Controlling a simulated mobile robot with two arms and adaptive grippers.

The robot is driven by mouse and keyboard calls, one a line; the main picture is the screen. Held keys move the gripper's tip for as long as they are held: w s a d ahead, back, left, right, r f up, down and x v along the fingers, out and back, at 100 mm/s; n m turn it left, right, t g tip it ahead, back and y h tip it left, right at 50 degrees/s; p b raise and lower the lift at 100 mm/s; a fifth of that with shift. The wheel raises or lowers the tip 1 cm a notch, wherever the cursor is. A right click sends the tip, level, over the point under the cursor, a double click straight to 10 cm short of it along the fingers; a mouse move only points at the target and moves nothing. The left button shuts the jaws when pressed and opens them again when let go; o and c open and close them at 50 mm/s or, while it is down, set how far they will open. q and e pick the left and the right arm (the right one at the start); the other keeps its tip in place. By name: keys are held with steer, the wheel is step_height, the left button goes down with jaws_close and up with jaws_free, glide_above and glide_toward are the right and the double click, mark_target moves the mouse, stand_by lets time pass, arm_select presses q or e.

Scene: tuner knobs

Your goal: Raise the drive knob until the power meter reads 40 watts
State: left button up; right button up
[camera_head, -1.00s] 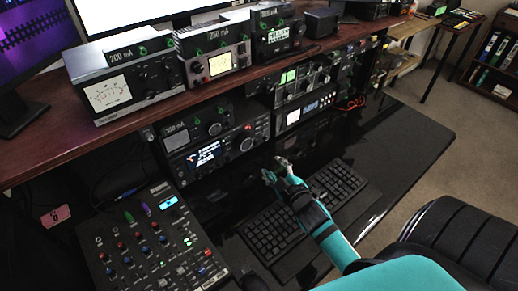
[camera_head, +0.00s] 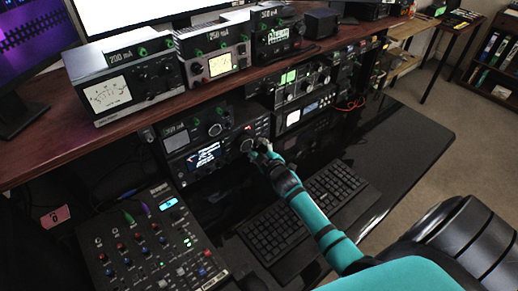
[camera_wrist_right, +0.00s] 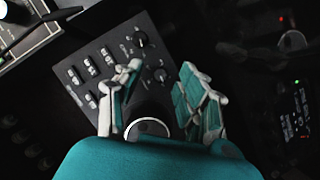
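My right gripper (camera_head: 262,150) has its fingertips at the right part of the front of the black radio (camera_head: 204,157) with a lit blue display, close to its large round knob (camera_head: 246,144). In the right wrist view the teal and grey fingers (camera_wrist_right: 160,95) are spread apart. A round silver-rimmed knob (camera_wrist_right: 147,127) shows low between them; I cannot tell whether they touch it. Smaller knobs (camera_wrist_right: 141,40) and buttons lie beyond. An analog needle meter (camera_head: 108,94) is on the upper-left unit; its reading is too small to tell. Which knob is the drive knob is not legible. My left gripper is out of view.
A wooden shelf (camera_head: 60,134) carries several units above the radio. A mixer panel (camera_head: 150,250) stands at the lower left and a keyboard (camera_head: 275,232) lies on the black desk below my right arm. The desk's right side (camera_head: 410,150) is clear. A black chair (camera_head: 470,235) is at the lower right.

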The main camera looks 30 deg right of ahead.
jaws_close()
